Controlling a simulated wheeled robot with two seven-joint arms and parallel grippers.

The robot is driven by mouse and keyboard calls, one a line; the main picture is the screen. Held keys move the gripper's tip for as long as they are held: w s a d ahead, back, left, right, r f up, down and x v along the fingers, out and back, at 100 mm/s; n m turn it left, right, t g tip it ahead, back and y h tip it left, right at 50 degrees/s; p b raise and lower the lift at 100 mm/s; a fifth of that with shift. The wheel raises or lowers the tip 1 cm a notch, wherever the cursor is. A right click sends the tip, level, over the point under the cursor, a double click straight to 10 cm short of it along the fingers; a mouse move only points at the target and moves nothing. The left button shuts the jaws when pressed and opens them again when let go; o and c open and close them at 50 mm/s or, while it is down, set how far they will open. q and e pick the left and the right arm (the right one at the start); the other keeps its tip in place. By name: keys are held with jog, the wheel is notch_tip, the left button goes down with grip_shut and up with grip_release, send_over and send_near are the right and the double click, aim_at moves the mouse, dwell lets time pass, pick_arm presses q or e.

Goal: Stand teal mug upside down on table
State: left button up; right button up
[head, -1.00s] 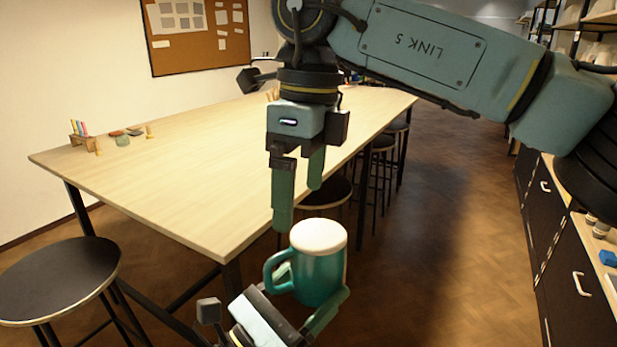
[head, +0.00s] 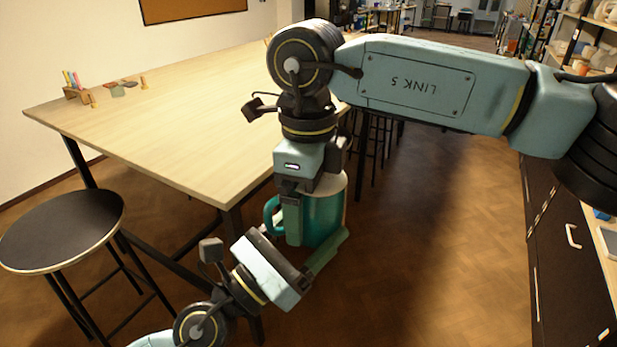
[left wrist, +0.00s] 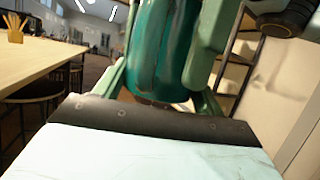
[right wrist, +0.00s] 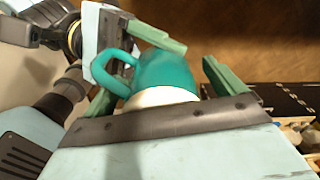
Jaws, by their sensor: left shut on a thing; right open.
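My right gripper (head: 300,232) points down from above, open, with a finger in front of the mug. In the right wrist view the mug's cream end (right wrist: 162,97) faces my right palm, between the spread fingers.
The pale wooden table (head: 170,125) has a wide clear top. A small rack with coloured sticks (head: 75,90) and small pieces (head: 122,86) lie at its far left. A black stool (head: 62,230) stands at the near left. Dark cabinets (head: 560,240) line the right.

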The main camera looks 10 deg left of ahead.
jog(key=shift+f, duration=0.1)
jog(key=shift+c, duration=0.4)
jog(key=c, duration=0.9)
pick_arm(q)
jog(key=o, duration=0.7)
pick_arm(e)
jog(key=shift+c, duration=1.2)
pick_arm(q)
jog(key=o, duration=0.5)
